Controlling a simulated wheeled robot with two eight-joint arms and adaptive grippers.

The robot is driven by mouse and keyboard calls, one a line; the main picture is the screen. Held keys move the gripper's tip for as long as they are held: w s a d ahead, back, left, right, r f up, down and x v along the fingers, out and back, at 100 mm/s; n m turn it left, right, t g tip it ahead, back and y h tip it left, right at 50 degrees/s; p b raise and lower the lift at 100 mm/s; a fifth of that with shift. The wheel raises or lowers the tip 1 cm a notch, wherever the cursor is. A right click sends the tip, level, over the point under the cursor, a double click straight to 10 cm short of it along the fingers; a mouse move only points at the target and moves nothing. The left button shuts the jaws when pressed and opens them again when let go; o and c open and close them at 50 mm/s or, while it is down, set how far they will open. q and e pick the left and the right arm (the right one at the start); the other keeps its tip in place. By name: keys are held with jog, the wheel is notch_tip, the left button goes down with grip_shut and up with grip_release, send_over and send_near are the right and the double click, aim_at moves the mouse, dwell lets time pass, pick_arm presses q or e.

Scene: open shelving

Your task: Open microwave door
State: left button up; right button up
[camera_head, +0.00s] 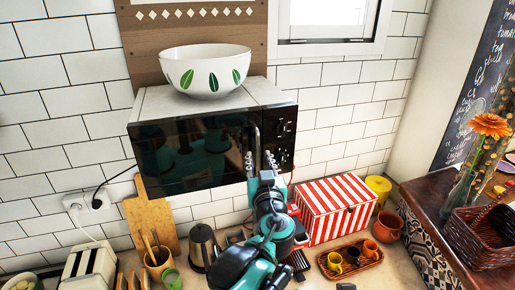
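The microwave (190,150) has a dark glass door and stands against the tiled wall. Its door looks shut. The upright door handle (257,142) is at the door's right side, next to the control panel (281,135). In the picture the fingers lie on either side of the handle's lower part. I cannot tell whether they touch it or how deep they reach. My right gripper is not in view.
A white bowl with green leaves (207,72) sits on top of the microwave. A kettle (203,246), a cutting board (151,220) and a cup tray (350,262) crowd the counter below.

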aim_at(258, 153)
pick_arm(q)
jog(key=w, duration=0.4)
jog(key=shift+a, duration=0.25)
grip_shut()
jog(key=shift+s, duration=0.1)
